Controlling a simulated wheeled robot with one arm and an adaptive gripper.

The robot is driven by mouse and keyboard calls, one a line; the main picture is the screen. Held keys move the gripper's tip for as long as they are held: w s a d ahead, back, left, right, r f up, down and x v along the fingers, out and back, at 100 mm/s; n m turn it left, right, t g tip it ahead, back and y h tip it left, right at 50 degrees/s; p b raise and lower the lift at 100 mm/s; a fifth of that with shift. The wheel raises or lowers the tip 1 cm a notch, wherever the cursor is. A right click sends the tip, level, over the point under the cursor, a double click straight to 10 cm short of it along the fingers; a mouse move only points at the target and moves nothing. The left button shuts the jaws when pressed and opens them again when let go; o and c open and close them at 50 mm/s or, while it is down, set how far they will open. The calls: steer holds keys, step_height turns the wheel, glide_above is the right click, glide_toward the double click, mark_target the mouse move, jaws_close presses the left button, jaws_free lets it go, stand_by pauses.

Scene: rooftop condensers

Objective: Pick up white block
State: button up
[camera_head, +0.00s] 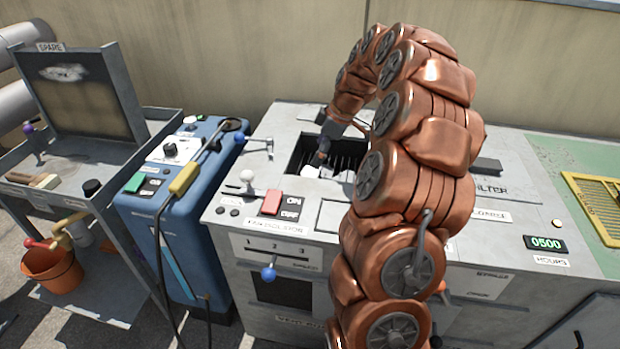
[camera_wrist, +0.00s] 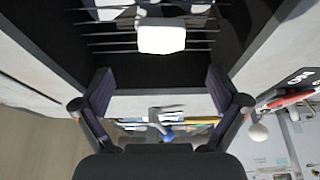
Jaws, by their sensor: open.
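The white block (camera_wrist: 162,36) sits in the dark recess of the grey cabinet, on thin metal bars. In the head view the white block (camera_head: 311,171) is partly seen near the left side of the recess, close below my gripper (camera_head: 324,155). In the wrist view my gripper (camera_wrist: 161,92) is open, its two dark pads spread wide with nothing between them. The white block lies ahead of the pads, between their lines, and appears apart from them. My arm hides the right part of the recess in the head view.
The recess (camera_head: 294,160) has raised metal edges close around my gripper. A white-knobbed lever (camera_head: 247,177) and a red switch (camera_head: 271,202) stand left of it. A blue machine (camera_head: 190,215) with a yellow-handled hose (camera_head: 185,180) stands further left. A grey cart (camera_head: 85,195) is beyond it.

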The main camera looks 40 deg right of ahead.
mark_target(310, 172)
steer(key=x, duration=0.6)
steer(key=shift+s+d+f+b, duration=0.15)
steer(key=shift+s+f+b, duration=0.15)
steer(key=shift+f+b, duration=0.05)
steer(key=c, duration=0.8)
